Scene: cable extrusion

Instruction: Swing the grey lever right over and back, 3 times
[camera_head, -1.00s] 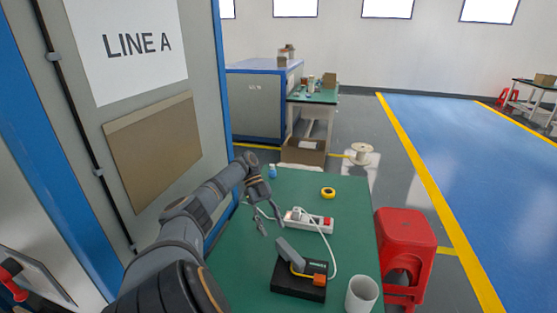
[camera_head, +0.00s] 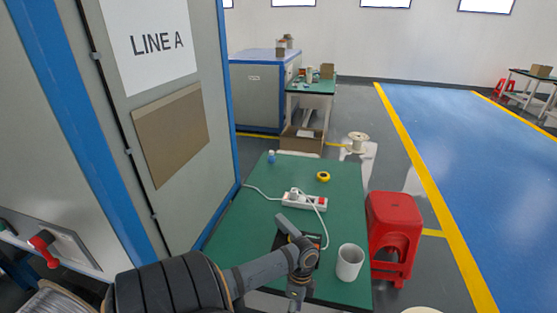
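The grey lever (camera_head: 286,226) stands tilted on its black base (camera_head: 278,241) on the green table. The base is largely hidden behind my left arm. My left gripper (camera_head: 296,294) hangs low in front of the base, at the table's near side. It looks apart from the lever, though the arm overlaps the device in the picture. Its fingers are small and dark, so I cannot tell whether they are open or shut. My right gripper is not in view.
A white cup (camera_head: 349,263) stands right of the device. A white power strip (camera_head: 304,201) with a cable and a yellow tape roll (camera_head: 323,176) lie farther back. A red stool (camera_head: 394,235) is right of the table (camera_head: 235,230). The table's left part is clear.

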